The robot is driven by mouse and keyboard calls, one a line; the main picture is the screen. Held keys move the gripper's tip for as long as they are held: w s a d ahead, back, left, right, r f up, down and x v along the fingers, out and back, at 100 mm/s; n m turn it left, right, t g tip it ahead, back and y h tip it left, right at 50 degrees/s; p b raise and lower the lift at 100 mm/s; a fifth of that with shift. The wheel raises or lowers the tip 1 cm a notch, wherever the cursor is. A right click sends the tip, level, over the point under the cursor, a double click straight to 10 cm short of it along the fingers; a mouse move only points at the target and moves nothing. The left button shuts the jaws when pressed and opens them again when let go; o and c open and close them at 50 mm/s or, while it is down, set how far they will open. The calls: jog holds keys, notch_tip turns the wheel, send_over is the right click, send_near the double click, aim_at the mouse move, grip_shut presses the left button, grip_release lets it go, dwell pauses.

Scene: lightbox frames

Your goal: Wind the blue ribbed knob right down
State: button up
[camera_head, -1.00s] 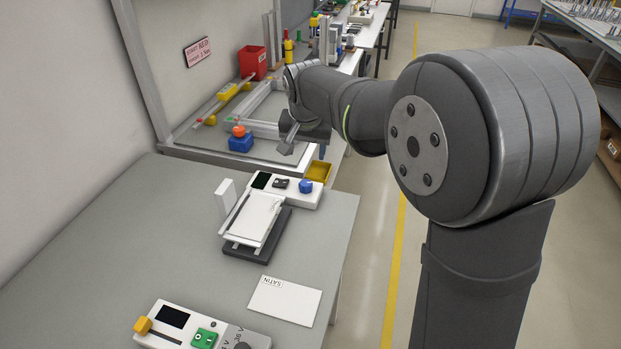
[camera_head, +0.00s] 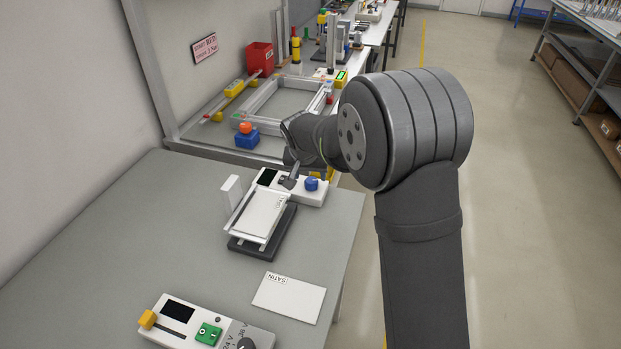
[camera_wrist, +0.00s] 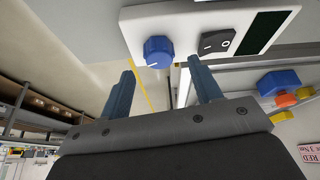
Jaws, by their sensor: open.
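The blue ribbed knob (camera_head: 311,184) sits at the right end of a white control box (camera_head: 284,197), beside a black rocker switch. In the wrist view the knob (camera_wrist: 158,52) shows a white pointer line. My gripper (camera_head: 290,180) is just left of the knob in the head view, and its fingers are partly hidden there by the arm. In the wrist view my gripper (camera_wrist: 160,78) has its two fingers spread apart, with the knob beyond the gap between their tips. The fingers look empty. I cannot tell the exact distance to the knob.
A white plate on a dark stand (camera_head: 262,219) adjoins the box. A white card marked SATIN (camera_head: 289,298) and another control unit (camera_head: 205,325) lie nearer. A blue block with an orange top (camera_head: 247,136) stands behind. The left of the grey table is clear.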

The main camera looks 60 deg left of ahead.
aim_at(311, 180)
jog(key=shift+x, duration=1.6)
jog(key=c, duration=1)
